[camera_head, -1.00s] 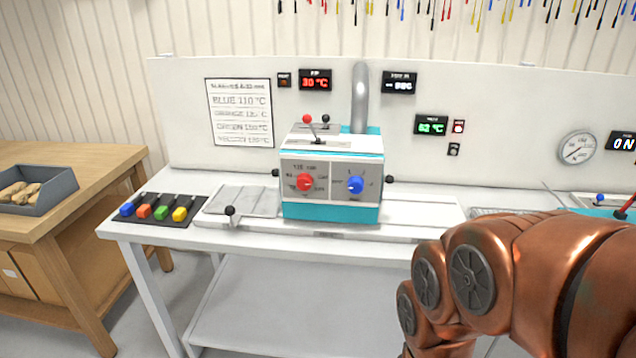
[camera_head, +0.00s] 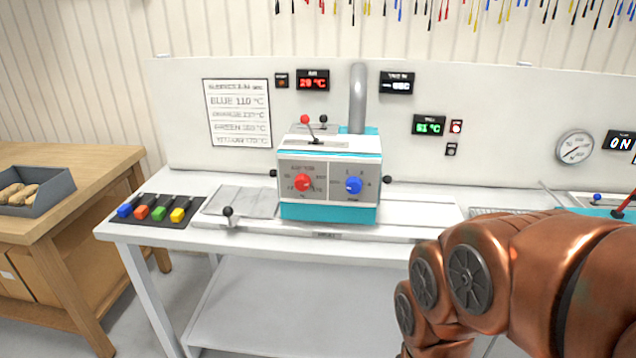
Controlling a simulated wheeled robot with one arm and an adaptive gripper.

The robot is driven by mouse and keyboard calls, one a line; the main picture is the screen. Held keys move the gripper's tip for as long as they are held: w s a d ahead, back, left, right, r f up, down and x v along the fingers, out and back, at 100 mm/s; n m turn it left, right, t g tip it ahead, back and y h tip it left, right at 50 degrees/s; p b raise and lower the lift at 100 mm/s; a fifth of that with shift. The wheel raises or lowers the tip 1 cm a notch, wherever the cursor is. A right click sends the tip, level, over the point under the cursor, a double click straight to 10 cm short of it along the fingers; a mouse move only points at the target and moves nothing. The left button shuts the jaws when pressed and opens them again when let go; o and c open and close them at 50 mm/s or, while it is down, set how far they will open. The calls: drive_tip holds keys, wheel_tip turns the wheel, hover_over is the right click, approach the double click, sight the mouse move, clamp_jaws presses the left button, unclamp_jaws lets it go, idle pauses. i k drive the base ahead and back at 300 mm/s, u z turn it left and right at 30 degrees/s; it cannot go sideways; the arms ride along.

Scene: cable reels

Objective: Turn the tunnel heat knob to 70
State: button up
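The tunnel machine (camera_head: 330,212) is a white and teal box in the middle of the bench. Its grey front panel carries a red knob (camera_head: 303,182) on the left and a blue knob (camera_head: 353,185) on the right. The small scale marks around the knobs are too blurred to read surely. A red display (camera_head: 313,80) above reads about 29 °C, and a green display (camera_head: 429,125) reads about 61 °C. My copper-coloured arm fills the lower right, apart from the machine. My gripper is not in view.
The white bench (camera_head: 400,232) has a rail along its front. Coloured pieces lie on a dark mat (camera_head: 152,211) at left. A black-tipped lever (camera_head: 228,212) stands at the rail. A wooden table (camera_head: 60,215) with a grey bin (camera_head: 36,192) is far left. Space before the knobs looks clear.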

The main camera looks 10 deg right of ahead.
sight(302, 182)
drive_tip(key=u, duration=0.95)
drive_tip(key=k, duration=1.25)
drive_tip(key=u, duration=0.65)
drive_tip(key=i, duration=1.1)
drive_tip(key=z, duration=0.3)
